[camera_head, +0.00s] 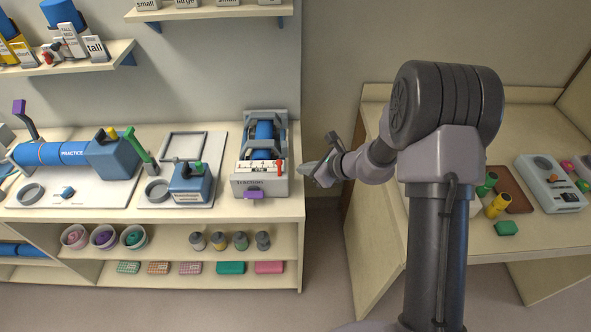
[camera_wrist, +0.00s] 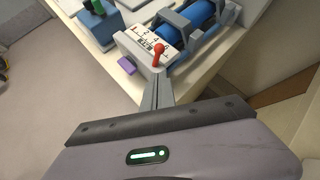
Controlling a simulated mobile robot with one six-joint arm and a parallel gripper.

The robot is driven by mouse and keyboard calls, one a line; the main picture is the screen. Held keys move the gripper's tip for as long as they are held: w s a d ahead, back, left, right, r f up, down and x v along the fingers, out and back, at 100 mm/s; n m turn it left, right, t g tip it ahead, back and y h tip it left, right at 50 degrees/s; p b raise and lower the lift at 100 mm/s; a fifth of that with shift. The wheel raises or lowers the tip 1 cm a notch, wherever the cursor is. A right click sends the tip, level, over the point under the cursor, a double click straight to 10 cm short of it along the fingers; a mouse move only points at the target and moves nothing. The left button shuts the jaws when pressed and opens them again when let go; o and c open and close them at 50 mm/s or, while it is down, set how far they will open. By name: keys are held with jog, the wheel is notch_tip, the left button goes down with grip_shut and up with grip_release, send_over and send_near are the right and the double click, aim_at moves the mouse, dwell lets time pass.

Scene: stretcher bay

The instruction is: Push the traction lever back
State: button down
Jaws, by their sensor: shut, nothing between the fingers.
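The traction unit (camera_head: 262,185), a grey box labelled "Traction", stands at the right end of the left bench. Its lever (camera_head: 280,166) has a red knob and sits at the right end of a white numbered scale (camera_head: 257,167). A blue roll (camera_head: 265,132) lies in the frame behind the scale. My gripper (camera_head: 304,168) is shut and empty, just right of the lever with a small gap. In the wrist view the red lever (camera_wrist: 159,52) stands just beyond the tips of my shut gripper (camera_wrist: 157,78). The lever's lower end is partly hidden there.
A purple tab (camera_head: 254,194) sticks out of the unit's front. Left of it are a blue box with a green-tipped handle (camera_head: 190,184) and a blue practice roll (camera_head: 52,154). A right-hand table (camera_head: 470,240) holds small items. A floor gap separates both benches.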

jog(key=s+d+r+p, duration=0.1)
jog(key=s+d+r, duration=0.1)
jog(key=d+r, duration=0.2)
notch_tip(320, 180, up, 2)
jog(key=shift+s+d+r, duration=0.1)
jog(key=shift+s+d, duration=0.05)
jog(key=shift+d, duration=0.05)
jog(key=shift+s, duration=0.1)
jog(key=s+a+r+n+g+b, duration=0.1)
jog(key=s+a+r+n+b, duration=0.15)
jog(key=s+n+b, duration=0.4)
jog(key=s+a+r+n+g+b, duration=0.1)
jog(key=s+a+n+b, duration=0.2)
jog(key=s+n+b, duration=0.35)
jog(key=s+d+f+n+h+b, duration=0.2)
jog(key=s+n+b, duration=0.1)
jog(key=s, duration=0.5)
jog(key=s+d+f+n+t+h+b, duration=0.1)
jog(key=s+d+f+n+h+b, duration=0.1)
jog(key=s, duration=0.7)
jog(key=shift+d+n+h+b, duration=0.5)
jog(key=shift+n+h+b, duration=0.2)
jog(key=shift+n, duration=0.5)
